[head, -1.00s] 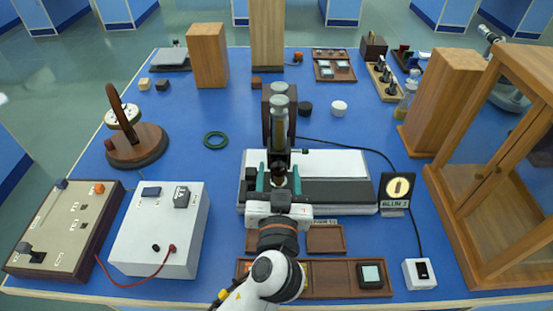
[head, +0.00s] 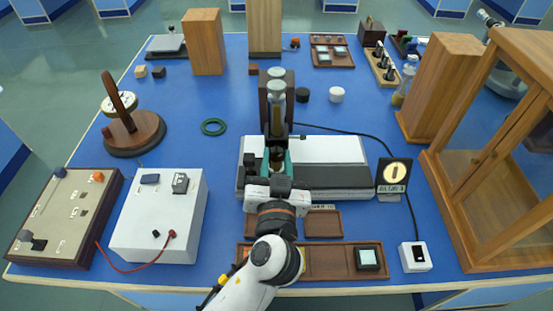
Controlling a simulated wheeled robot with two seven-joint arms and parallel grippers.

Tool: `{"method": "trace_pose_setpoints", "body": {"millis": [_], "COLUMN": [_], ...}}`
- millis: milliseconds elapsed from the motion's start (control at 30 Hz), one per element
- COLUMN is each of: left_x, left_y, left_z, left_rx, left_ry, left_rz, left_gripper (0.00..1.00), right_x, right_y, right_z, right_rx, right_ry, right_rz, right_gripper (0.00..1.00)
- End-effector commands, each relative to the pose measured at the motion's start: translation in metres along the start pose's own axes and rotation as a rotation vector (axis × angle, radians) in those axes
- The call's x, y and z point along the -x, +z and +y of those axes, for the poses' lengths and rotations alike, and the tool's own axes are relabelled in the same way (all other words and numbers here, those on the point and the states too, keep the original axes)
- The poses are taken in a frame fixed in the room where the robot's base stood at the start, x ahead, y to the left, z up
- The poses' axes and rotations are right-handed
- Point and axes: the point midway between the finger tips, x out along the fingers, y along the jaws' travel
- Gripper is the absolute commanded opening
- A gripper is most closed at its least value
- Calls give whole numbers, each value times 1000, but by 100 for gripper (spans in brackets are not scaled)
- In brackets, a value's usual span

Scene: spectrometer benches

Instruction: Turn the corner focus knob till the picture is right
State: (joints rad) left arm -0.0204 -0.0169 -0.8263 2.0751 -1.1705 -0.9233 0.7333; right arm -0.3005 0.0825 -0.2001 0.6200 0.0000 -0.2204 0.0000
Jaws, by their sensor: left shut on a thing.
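The microscope-like instrument (head: 275,98) stands on a grey and white base (head: 335,150) in the middle of the blue bench. My left gripper (head: 270,168) reaches in from the front, its green-tipped fingers at the lower front of the instrument. It is shut on a small knob there, which the fingers and wrist mostly hide. Small dark knobs (head: 250,165) show at the base's left edge. My right gripper is not in view.
A white box (head: 155,225) and a switch panel (head: 62,215) stand at the left. A wooden tray (head: 325,268) lies in front. A glass-sided wooden case (head: 470,240) bounds the right.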

Motion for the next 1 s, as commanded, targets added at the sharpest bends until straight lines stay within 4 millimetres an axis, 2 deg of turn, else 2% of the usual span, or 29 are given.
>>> {"method": "trace_pose_setpoints", "body": {"millis": [600, 1000], "left_x": [0, -1], "left_y": [2, 2], "left_z": [1, 1], "left_rx": [-420, -529], "left_ry": [3, 4], "left_rz": [-2, -3], "left_gripper": [8, 8], "right_x": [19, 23], "right_y": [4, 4], "right_z": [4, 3], "right_rx": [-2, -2], "right_ry": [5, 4], "right_rz": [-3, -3], "right_gripper": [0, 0]}}
